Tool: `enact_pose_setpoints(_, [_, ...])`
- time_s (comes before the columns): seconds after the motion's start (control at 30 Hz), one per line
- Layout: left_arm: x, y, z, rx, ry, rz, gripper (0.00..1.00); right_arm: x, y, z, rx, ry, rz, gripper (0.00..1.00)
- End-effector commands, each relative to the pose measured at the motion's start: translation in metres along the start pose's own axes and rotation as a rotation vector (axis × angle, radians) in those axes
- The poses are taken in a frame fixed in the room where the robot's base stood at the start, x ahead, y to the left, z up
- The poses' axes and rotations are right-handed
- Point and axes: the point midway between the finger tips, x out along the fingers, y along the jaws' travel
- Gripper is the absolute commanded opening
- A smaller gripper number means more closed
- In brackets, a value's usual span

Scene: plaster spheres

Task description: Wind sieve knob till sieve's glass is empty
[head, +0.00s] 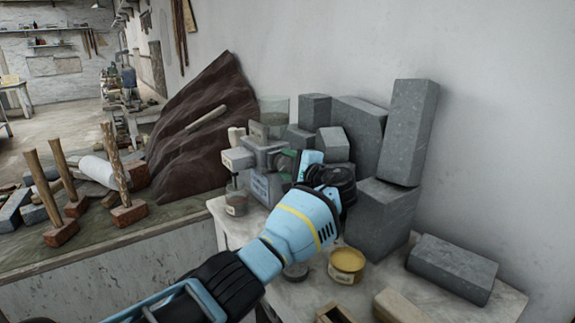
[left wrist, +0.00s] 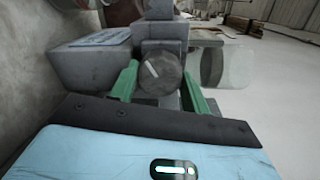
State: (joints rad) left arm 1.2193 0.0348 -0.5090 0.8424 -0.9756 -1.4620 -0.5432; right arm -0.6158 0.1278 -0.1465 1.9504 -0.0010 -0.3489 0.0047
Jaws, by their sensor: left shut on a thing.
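The grey sieve (head: 262,168) stands on the white table against the wall. Its see-through glass (head: 273,112) sits on top; the lower part looks darker, but I cannot tell how much is inside. A small jar (head: 236,203) stands below the sieve's spout. My left gripper (head: 287,160) reaches the sieve's right side. In the left wrist view, the round dark knob (left wrist: 160,73) with a pale mark lies between the green fingers of my left gripper (left wrist: 160,88), which is shut on it. The glass also shows there (left wrist: 236,68). My right gripper is out of view.
Grey stone blocks (head: 398,135) stack behind and right of the sieve. A yellow tin (head: 346,265) and a lying block (head: 452,269) are on the table (head: 300,300). Mallets (head: 118,175) and a dark rock slab (head: 200,125) stand on the left bench.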

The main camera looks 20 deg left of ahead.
Motion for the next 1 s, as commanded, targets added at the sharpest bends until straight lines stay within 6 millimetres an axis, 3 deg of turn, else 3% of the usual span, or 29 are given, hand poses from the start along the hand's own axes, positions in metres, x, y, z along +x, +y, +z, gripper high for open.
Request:
enact_pose_setpoints(0.4, [-0.0007, 0.0022, -0.0013, 0.168, -0.013, -0.001, 0.24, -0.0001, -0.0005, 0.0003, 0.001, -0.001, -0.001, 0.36])
enact_pose_setpoints(0.9, [-0.0006, 0.0029, -0.0013, 0.184, -0.014, 0.000, 0.24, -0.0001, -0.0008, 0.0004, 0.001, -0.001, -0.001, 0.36])
enact_pose_setpoints(0.93, [-0.0006, 0.0029, -0.0013, 0.184, -0.014, 0.000, 0.49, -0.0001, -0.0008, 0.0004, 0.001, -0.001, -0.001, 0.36])
enact_pose_setpoints(1.0, [-0.0006, 0.0029, -0.0012, 0.184, -0.014, 0.000, 0.58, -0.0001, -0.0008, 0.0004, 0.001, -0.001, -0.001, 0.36])
